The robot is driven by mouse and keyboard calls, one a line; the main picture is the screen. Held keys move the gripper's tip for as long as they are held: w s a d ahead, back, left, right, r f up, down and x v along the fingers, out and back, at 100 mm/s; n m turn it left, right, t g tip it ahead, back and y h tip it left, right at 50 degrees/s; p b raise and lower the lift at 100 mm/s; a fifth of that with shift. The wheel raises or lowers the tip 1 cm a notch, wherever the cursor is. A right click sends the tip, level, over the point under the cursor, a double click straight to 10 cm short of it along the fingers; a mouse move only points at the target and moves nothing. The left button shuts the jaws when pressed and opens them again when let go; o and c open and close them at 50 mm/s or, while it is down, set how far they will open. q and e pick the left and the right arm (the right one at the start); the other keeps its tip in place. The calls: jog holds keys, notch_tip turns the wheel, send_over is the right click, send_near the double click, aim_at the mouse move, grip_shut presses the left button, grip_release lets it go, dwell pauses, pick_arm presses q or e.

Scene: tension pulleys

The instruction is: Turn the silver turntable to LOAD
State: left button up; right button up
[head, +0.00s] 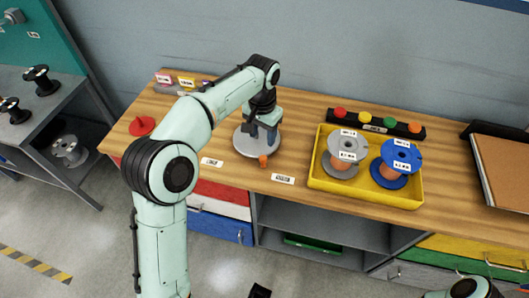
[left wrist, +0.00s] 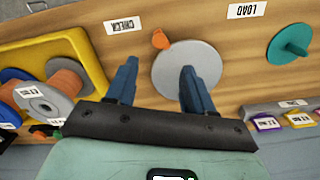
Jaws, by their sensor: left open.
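The silver turntable (head: 245,143) is a flat round disc on the wooden bench. It also shows in the left wrist view (left wrist: 207,62). Its orange pointer (head: 263,160) is at the front edge, between two white labels and closer to the CHECK label (head: 283,179) than to the LOAD label (head: 212,162). In the left wrist view the pointer (left wrist: 160,39) lies between CHECK (left wrist: 119,25) and LOAD (left wrist: 247,9). My left gripper (left wrist: 158,66) is open and empty, pointing down over the turntable. One finger is over the disc, the other beside its edge. Contact cannot be told.
A yellow tray (head: 318,183) with a grey spool and a blue spool stands right of the turntable. A teal disc (left wrist: 290,42) with a post is beyond LOAD. A red disc (head: 142,125) sits at the bench's left end. A rack of coloured knobs (head: 376,125) stands behind the tray.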

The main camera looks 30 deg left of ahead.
aim_at(263, 157)
pick_arm(q)
notch_tip(263, 157, down, 10)
jog(key=shift+w+f+b, duration=0.1)
jog(key=shift+f+b, duration=0.15)
jog(key=shift+b, duration=0.5)
grip_shut()
